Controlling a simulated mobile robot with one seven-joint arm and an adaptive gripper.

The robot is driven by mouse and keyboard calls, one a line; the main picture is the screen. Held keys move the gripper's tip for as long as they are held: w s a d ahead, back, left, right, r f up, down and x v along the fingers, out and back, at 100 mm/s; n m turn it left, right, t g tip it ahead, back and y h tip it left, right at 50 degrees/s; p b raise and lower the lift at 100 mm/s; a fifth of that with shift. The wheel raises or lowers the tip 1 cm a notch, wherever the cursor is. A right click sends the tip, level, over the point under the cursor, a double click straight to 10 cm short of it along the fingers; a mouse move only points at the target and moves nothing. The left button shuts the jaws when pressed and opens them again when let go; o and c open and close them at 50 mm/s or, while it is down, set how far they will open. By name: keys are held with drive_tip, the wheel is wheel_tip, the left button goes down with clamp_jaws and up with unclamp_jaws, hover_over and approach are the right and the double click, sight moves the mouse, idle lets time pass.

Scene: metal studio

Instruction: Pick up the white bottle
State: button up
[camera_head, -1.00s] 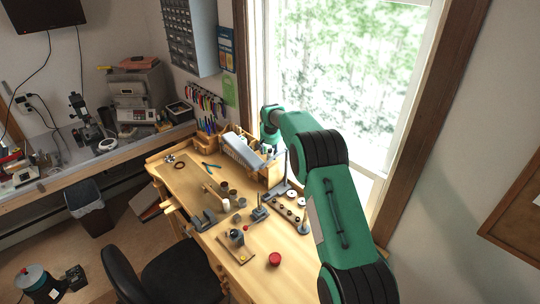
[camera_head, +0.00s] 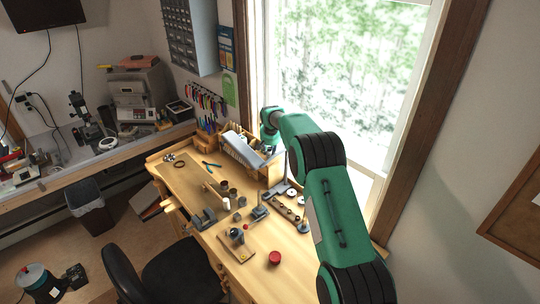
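A small whitish cylinder (camera_head: 226,203), possibly the white bottle, stands on the wooden workbench (camera_head: 185,182) near the grey vise; it is too small to be sure. My green arm reaches from the lower right to the back of the bench. My gripper (camera_head: 268,149) hangs at the arm's far end, by the wooden organizer at the window side. It is small and dark against the clutter, so its fingers and anything between them cannot be made out. It is well apart from the whitish cylinder.
A wooden organizer (camera_head: 238,152) stands at the bench's back. A grey vise (camera_head: 204,219), a small tool on a wooden base (camera_head: 236,238) and a red round tin (camera_head: 275,258) are nearer. A black chair (camera_head: 180,275) stands in front. The bench's left part is mostly clear.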

sight(270, 148)
clamp_jaws()
drive_tip(key=shift+r, duration=0.1)
drive_tip(key=shift+r+b, duration=0.8)
drive_tip(key=shift+r, duration=4.1)
